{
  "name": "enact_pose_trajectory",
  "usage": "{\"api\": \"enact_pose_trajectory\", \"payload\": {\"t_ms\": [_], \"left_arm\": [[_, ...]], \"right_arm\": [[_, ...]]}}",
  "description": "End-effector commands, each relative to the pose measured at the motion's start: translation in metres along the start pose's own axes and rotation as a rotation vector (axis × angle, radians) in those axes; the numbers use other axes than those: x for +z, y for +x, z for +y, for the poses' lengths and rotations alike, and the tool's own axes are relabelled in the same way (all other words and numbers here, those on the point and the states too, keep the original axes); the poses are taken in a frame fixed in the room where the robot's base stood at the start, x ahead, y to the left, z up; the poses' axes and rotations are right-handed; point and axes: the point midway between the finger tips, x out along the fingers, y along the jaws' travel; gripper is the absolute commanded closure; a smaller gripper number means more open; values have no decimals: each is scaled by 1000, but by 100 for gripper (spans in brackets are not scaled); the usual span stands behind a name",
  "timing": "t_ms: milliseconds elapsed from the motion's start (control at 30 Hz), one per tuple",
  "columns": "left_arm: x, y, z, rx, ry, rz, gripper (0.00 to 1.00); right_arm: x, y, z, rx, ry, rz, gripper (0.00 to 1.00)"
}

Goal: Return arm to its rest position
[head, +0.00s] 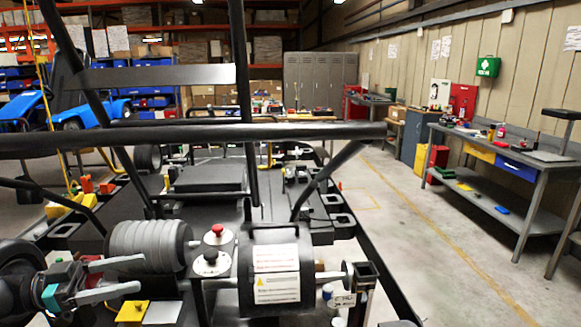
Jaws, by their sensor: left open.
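My left gripper (118,278) is at the lower left of the head view, its two grey fingers spread apart and pointing right. Nothing shows between the fingers. It is in front of a ribbed grey cylinder (148,246) on the kart. Just right of that are a red knob on a round base (211,262) and a dark cylinder with white labels (275,272). My right gripper is not in view.
The kart's black frame bars (200,134) cross the view close in front. A workbench (500,150) with tools stands along the right wall. Blue vehicle (75,108) and shelves are at back left. The floor (420,250) between kart and bench is clear.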

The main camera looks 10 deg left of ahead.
Motion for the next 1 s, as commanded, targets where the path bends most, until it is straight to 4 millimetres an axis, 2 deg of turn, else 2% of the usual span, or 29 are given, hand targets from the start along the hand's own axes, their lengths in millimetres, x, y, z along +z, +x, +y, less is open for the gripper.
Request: {"api": "enact_pose_trajectory", "payload": {"t_ms": [33,200,267,400,600,800,1000], "left_arm": [[9,14,0,-16,1,10,24],[39,59,-1,-112,22,21,24],[51,77,0,-156,26,21,24],[80,117,6,-277,30,8,24],[114,159,22,-456,12,-57,24],[144,180,46,-624,-36,-178,24],[169,180,79,-762,-111,-350,24]], "right_arm": [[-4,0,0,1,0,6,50],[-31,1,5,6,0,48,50],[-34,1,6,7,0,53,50],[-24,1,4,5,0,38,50],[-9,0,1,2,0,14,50],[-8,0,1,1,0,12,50],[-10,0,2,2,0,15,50]]}}
